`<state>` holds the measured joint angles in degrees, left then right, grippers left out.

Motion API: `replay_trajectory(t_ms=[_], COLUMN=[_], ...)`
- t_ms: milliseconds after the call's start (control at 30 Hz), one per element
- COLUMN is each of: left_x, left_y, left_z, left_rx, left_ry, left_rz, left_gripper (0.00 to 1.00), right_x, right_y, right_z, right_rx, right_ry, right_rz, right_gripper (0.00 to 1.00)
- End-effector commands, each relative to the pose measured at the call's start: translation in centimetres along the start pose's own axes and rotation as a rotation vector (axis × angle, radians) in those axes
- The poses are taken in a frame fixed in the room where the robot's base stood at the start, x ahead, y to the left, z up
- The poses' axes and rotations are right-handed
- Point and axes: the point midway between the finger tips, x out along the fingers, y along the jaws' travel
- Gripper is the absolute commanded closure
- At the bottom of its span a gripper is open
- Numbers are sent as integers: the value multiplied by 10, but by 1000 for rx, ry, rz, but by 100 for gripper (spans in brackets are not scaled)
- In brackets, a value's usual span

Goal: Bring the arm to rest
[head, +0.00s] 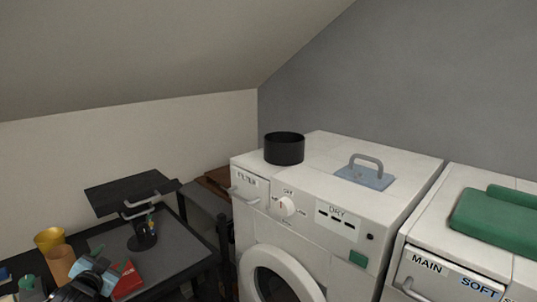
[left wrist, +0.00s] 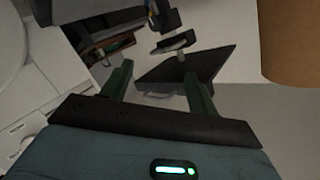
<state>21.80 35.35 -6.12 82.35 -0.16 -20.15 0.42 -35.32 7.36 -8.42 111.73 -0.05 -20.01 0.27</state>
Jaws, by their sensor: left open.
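My left gripper shows in the left wrist view (left wrist: 158,72) with its two green fingers apart and nothing between them. In the head view, its teal and black body (head: 90,274) is at the lower left, over the dark desk (head: 189,258). A red box (head: 128,281) shows close beside it; whether they touch is unclear. My right gripper is in neither view.
A yellow cup (head: 49,238), an orange cup (head: 60,266) and a black pen holder (head: 143,238) stand near the left gripper. A dark raised panel (head: 128,191) is behind. The white dryer (head: 335,258) with a black pot (head: 284,148) stands right.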

Motion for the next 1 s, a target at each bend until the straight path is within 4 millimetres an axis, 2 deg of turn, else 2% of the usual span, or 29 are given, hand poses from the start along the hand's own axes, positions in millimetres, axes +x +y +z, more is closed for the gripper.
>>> replay_trajectory(t_ms=[33,167,267,400,467,600,700,800,900,1000], left_x=[-10,-42,-76,-133,-161,-233,-284,-326,-354,-369], left_y=[28,95,147,213,238,292,319,337,346,351], left_z=[13,43,65,93,103,122,129,132,133,132], left_rx=[-11,-46,-83,-147,-179,-265,-328,-381,-419,-440], left_ry=[-13,-47,-78,-130,-156,-224,-277,-322,-355,-374], left_rz=[39,133,205,300,338,416,458,483,496,502], left_gripper=[40,40,40,40,40,40,40,40,40,40], right_x=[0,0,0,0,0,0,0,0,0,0], right_y=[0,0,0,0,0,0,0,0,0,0], right_z=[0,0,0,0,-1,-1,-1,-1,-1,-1], right_rx=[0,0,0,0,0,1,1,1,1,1], right_ry=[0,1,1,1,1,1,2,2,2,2], right_rz=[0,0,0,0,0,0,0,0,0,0], right_gripper=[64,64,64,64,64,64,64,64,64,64])
